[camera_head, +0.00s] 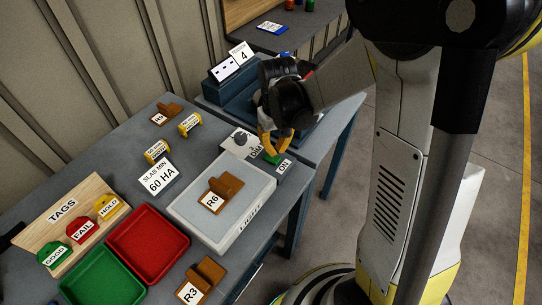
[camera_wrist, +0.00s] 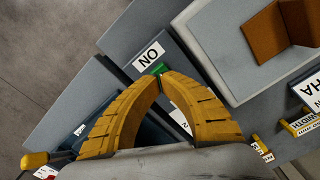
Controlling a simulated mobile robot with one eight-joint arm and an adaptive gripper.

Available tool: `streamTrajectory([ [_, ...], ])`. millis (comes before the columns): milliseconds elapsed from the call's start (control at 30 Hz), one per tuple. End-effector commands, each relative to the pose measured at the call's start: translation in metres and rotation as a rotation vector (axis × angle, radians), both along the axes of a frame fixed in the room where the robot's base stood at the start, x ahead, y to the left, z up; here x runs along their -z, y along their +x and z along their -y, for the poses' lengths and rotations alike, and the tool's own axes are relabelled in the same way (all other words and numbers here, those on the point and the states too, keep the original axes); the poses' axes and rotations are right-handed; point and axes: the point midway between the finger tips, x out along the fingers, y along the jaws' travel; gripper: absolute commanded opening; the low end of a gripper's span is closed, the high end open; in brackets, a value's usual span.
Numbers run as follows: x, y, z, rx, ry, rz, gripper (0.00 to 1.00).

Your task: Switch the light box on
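The light box (camera_head: 185,207) is a pale flat box on the bench with a "LIGHT" label on its front edge. Its top looks plain grey-white, with no clear glow. It also fills the upper right of the wrist view (camera_wrist: 220,60). Beside it is a dark switch plate with an "ON" label (camera_head: 284,166), also in the wrist view (camera_wrist: 149,56). A green button (camera_wrist: 158,69) sits beside that label, partly hidden by my fingertips. My gripper (camera_head: 270,151) has its yellow fingertips together, empty, right at the button (camera_wrist: 160,79). I cannot tell whether they touch it.
A brown piece marked R6 (camera_head: 222,191) stands on the light box. A grey device with a knob (camera_head: 238,142) is close left of my gripper. The blue press (camera_head: 225,92) stands behind. Red (camera_head: 148,244) and green (camera_head: 102,279) trays lie at the front left.

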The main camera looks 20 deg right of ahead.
Motion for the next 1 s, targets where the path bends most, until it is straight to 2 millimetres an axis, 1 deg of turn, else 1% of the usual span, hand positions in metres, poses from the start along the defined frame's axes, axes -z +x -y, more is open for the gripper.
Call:
streamTrajectory([
  [600, 0.0002, 0.0000, 0.0000, 0.000, 0.000, 0.000, 0.00],
  [1000, 0.0058, 0.0001, 0.0000, 0.000, 0.000, 0.000, 0.00],
])
